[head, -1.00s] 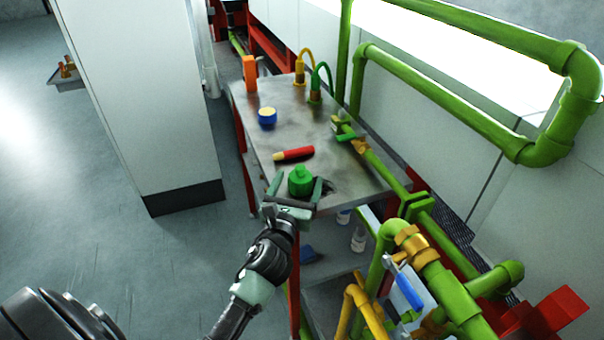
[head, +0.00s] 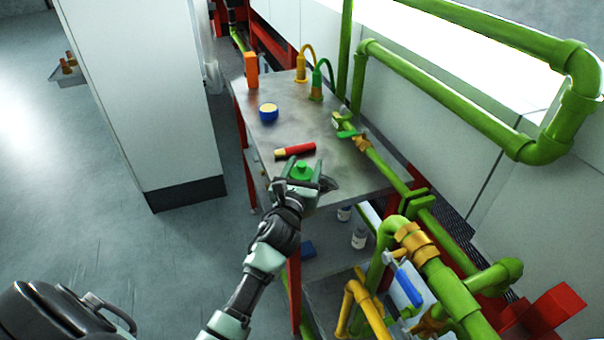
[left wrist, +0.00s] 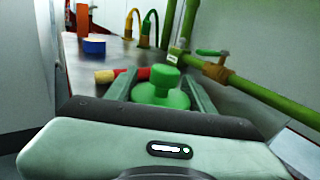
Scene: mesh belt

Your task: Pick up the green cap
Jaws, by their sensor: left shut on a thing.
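The green cap (head: 302,171) is at the near end of the metal cart top. It has a round knob on a wider body, and it shows upright in the left wrist view (left wrist: 162,90). My left gripper (head: 303,184) is shut on the cap, with one finger on each side of it. The cap's lower part is hidden by the gripper, so I cannot tell whether it touches the table. My right gripper is not in view.
A red and yellow cylinder (head: 296,151) lies just behind the cap on the cart top (head: 345,172). Green pipes (head: 440,265) run close along the right side.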

